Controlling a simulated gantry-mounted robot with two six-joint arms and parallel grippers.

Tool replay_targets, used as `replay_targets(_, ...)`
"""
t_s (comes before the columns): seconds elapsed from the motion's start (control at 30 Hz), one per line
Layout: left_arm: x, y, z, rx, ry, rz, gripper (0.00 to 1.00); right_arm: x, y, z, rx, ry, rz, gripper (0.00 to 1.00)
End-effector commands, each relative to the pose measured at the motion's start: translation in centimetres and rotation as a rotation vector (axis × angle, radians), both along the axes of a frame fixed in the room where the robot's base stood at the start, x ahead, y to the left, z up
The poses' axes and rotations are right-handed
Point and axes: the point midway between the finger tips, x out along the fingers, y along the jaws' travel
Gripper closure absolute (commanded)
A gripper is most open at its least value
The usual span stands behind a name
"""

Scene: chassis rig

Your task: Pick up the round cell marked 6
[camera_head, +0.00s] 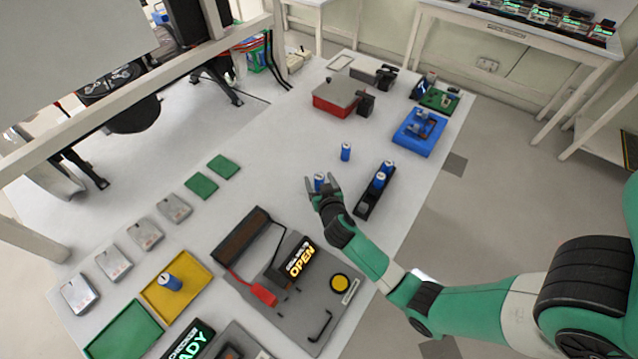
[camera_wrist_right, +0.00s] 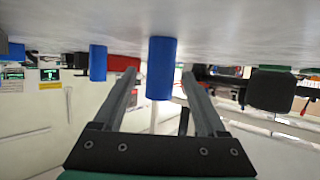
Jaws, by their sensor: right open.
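A blue round cell (camera_head: 320,180) stands upright on the white table between the fingers of my right gripper (camera_head: 322,184). In the right wrist view this cell (camera_wrist_right: 161,66) shows between the two open fingers, near their tips. I cannot read its number. A second blue cell (camera_head: 346,152) stands alone a little beyond it and also shows in the right wrist view (camera_wrist_right: 97,63). More blue cells (camera_head: 388,167) stand in a black holder (camera_head: 361,209) to the right. Another cell (camera_head: 169,281) is on the yellow tray (camera_head: 190,301). My left gripper is out of view.
A grey fixture (camera_head: 318,317) with an OPEN display (camera_head: 299,262) lies in front. A red box (camera_head: 336,97) and blue block (camera_head: 419,136) stand farther back. Green squares (camera_head: 202,186) and grey plates (camera_head: 145,234) line the left. The table's middle is mostly clear.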

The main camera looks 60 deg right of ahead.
Motion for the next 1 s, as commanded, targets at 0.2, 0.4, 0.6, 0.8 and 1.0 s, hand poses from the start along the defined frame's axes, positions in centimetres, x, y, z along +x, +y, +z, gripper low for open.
replay_targets(0.2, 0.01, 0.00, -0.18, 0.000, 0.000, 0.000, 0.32, 0.44, -0.53, -0.27, 0.000, 0.000, 0.001, 0.26)
replay_targets(0.4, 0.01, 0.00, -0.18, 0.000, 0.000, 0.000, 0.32, 0.41, -0.51, -0.28, 0.000, 0.000, 0.001, 0.49)
replay_targets(0.6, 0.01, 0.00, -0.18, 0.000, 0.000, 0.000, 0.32, 0.40, -0.50, -0.29, 0.000, 0.000, 0.001, 0.85)
replay_targets(0.8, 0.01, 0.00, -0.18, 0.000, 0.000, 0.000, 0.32, 0.39, -0.49, -0.29, 0.000, 0.000, 0.001, 1.00)
replay_targets(1.0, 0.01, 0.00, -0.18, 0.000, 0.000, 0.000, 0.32, 0.41, -0.49, -0.24, -0.001, -0.001, 0.001, 1.00)
